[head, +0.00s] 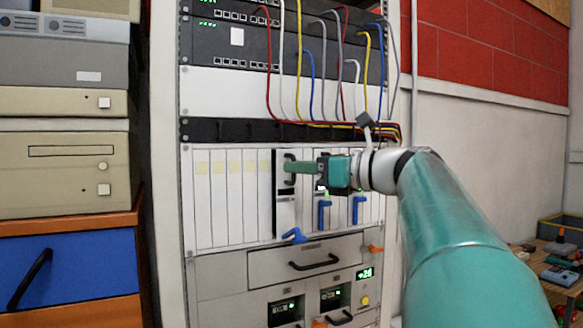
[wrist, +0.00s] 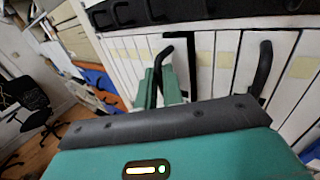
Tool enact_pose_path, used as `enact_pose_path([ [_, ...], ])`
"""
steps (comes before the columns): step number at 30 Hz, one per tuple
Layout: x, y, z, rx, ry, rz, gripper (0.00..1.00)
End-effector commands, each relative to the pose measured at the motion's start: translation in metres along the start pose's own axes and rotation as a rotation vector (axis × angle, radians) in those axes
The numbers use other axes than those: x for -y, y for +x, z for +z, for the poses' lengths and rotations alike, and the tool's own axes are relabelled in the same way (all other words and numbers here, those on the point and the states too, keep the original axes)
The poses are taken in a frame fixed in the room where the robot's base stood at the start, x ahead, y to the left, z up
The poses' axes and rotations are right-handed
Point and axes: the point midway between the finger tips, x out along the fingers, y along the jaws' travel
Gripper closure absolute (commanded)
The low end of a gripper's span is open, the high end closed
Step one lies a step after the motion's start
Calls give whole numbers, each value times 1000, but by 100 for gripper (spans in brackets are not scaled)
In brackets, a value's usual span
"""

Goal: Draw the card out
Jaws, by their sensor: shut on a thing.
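The card (head: 286,213) is a narrow white-faced module in the rack's card row. A dark strip runs down its left edge; I cannot tell whether it is a gap or the card's side. A blue lever (head: 293,235) at its foot is swung down and outward. My gripper (head: 291,167) is shut on the card's black upright handle near its top. In the wrist view the handle (wrist: 165,47) shows between the green fingers (wrist: 158,88). The gripper hides part of the modules to the right.
Neighbouring modules on the right have upright blue levers (head: 324,214) and green lights. Blank white panels (head: 218,200) fill the left. Patch cables (head: 330,125) hang above into a black cable bar (head: 240,129). A drawer (head: 315,262) with a black handle lies below.

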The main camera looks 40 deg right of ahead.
Motion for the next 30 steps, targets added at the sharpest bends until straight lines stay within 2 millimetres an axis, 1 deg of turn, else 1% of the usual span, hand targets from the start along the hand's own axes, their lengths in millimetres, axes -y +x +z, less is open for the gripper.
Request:
enact_pose_path([
  [1, -5, -9, 2, 1, -3, -2, 100],
  [3, -12, -18, 2, 1, -3, -2, 100],
  [6, -19, -28, 1, 1, -2, 0, 100],
  [15, -19, -30, 1, 1, -1, -1, 100],
  [16, -19, -30, 1, 1, -1, -1, 86],
  [18, -19, -30, 1, 1, -1, -1, 72],
  [19, -19, -30, 1, 1, -1, -1, 70],
  [26, -19, -29, 0, 0, -1, 0, 70],
  [30, -19, -35, 0, 0, -1, -2, 70],
])
